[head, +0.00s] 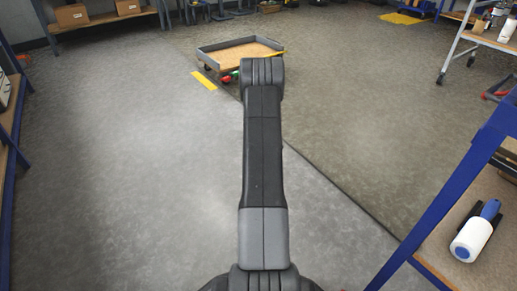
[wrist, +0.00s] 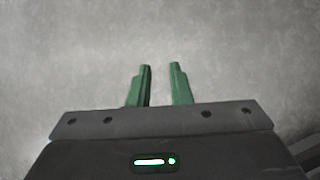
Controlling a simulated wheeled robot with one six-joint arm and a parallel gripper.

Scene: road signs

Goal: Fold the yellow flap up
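I cannot make out a yellow flap for certain. In the head view a flat yellow strip (head: 204,80) lies on the floor left of my arm. A yellow patch (head: 400,18) lies on the floor at the back right, too small to read. My gripper (wrist: 160,67) shows in the wrist view as two green fingers standing apart, with only bare grey floor between and beyond them. It is open and empty. In the head view my arm hides most of it.
A low wheeled cart (head: 213,50) with a grey rim stands beyond my arm. A shelf with boxes (head: 72,14) is at the back left. The left floor is clear.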

